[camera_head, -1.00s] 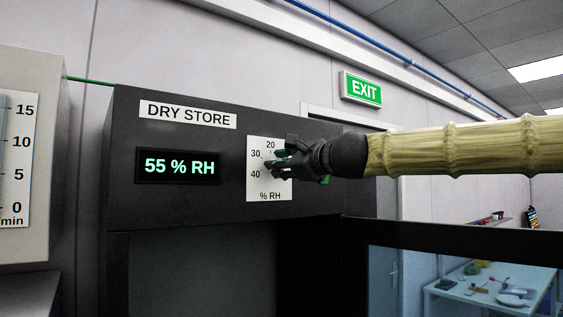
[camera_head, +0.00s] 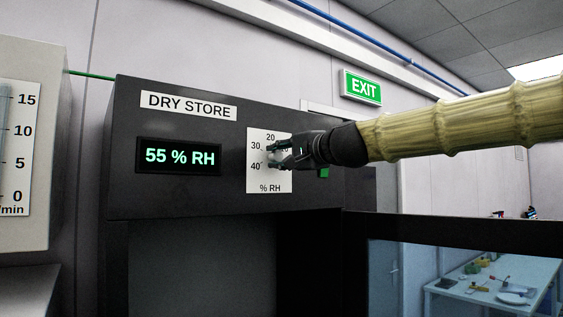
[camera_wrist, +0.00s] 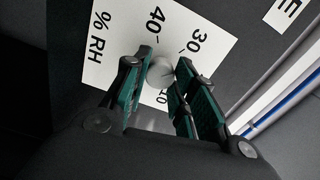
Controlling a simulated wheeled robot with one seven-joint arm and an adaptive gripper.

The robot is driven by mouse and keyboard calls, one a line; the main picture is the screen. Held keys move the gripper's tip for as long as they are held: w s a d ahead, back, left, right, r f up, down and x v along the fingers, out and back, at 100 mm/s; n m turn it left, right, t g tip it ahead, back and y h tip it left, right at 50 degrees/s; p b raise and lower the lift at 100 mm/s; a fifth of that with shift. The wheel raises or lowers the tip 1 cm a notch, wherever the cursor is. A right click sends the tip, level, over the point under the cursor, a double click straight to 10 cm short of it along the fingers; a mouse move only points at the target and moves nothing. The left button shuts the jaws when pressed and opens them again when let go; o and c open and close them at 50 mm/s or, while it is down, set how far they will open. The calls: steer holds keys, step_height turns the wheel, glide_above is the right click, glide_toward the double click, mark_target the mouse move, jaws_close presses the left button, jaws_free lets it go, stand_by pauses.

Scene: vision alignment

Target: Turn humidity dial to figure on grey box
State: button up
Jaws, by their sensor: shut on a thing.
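The dark grey box (camera_head: 195,205) labelled DRY STORE has a green display (camera_head: 179,156) reading 55 % RH. To the right of it is a white dial plate (camera_head: 269,185) marked % RH, with figures 20, 30 and 40 legible. The round pale grey dial (camera_wrist: 160,71) sits on this plate. My gripper (camera_head: 271,154) reaches in from the right and is shut on the dial. In the wrist view, its two green-padded fingers (camera_wrist: 161,74) stand either side of the knob. The fingers hide part of the plate, and I cannot read the dial's pointer.
At far left, a light grey box (camera_head: 48,215) carries a vertical scale (camera_head: 20,150) from 0 to 15. A green EXIT sign (camera_head: 361,87) is on the wall above my arm. A table (camera_head: 490,285) with several small objects stands at lower right.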

steer(key=shift+n+b, duration=0.8)
steer(key=shift+n, duration=0.8)
steer(key=o, duration=1)
steer(key=shift+o, duration=0.2)
steer(key=v, duration=0.7)
steer(key=shift+s+d, duration=0.15)
steer(key=shift+d, duration=0.1)
steer(key=shift+f, duration=0.15)
